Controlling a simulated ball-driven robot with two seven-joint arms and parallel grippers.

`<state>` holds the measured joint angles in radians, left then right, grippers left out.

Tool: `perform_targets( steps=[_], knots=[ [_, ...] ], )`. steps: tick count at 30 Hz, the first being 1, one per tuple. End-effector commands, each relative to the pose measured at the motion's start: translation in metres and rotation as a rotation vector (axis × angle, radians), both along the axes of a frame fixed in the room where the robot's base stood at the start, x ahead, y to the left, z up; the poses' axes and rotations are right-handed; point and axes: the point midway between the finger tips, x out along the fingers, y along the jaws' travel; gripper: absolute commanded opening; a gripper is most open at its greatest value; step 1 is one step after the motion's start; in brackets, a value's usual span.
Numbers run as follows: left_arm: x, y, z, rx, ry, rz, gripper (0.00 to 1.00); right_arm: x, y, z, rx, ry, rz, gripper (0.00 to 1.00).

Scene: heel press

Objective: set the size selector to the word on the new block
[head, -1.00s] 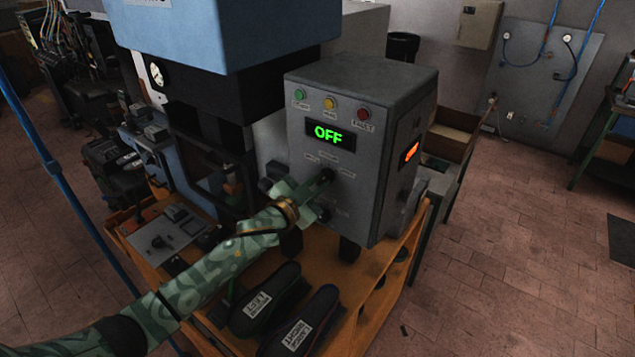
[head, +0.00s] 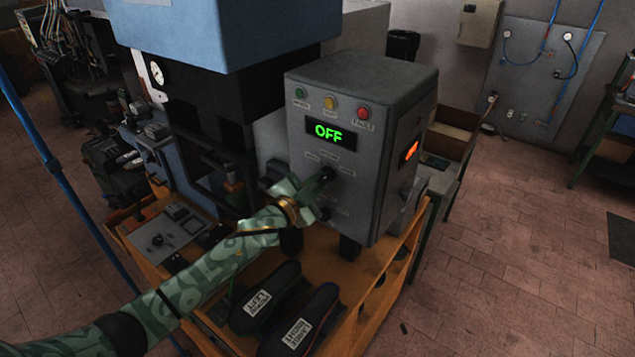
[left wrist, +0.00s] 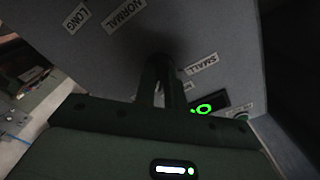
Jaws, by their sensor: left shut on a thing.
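My left gripper (head: 316,184) reaches the front of the grey control box (head: 365,190) and is shut on the upper dark knob, the size selector (head: 328,174). In the left wrist view the fingers (left wrist: 160,95) meet at this knob and hide much of it. A SMALL label (left wrist: 201,64) is beside it; another label is mostly covered. The knob's pointing direction cannot be told. The green display (head: 328,132) reads OFF. Two dark shoe-shaped blocks, left (head: 265,296) and right (head: 300,323), lie on the orange bench; their tags seem to end in LEFT and RIGHT, the first words unclear.
A second, lower knob (head: 325,213) is close below my gripper; LONG (left wrist: 77,19) and NORMAL (left wrist: 125,16) labels show in the wrist view. Green, yellow and red buttons (head: 330,102) are above the display. The blue press (head: 225,35) stands left of the box.

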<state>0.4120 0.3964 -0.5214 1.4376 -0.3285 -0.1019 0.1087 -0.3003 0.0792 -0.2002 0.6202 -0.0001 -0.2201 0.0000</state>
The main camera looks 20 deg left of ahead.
Motion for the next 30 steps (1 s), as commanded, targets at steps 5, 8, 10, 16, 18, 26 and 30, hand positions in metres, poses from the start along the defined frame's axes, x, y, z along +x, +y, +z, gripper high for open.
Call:
perform_targets(
  steps=[5,8,10,16,18,26,30],
  knots=[
    [0.0,0.0,0.001,0.002,-0.001,-0.001,0.34,0.0,0.0,0.0,0.0,0.0,0.0,0.36],
    [0.0,0.0,0.0,0.001,-0.001,-0.001,0.34,0.0,0.0,0.0,0.0,0.0,0.0,0.36],
    [0.0,0.0,0.0,0.001,0.0,0.0,0.34,0.0,0.0,0.0,0.0,0.0,0.0,0.36],
    [-0.011,0.005,-0.001,0.001,0.0,0.001,0.34,0.0,-0.001,-0.001,-0.001,0.0,0.0,0.36],
    [-0.023,0.009,-0.002,0.003,0.0,0.0,0.34,0.0,-0.001,-0.002,-0.001,0.0,0.0,0.36],
    [-0.09,0.032,-0.004,0.002,0.003,-0.001,0.34,0.0,-0.001,-0.012,-0.001,0.0,0.0,0.36],
    [-0.121,0.044,-0.004,0.003,0.002,-0.001,0.34,0.0,-0.001,-0.018,-0.001,0.001,0.0,0.36]
  ],
)
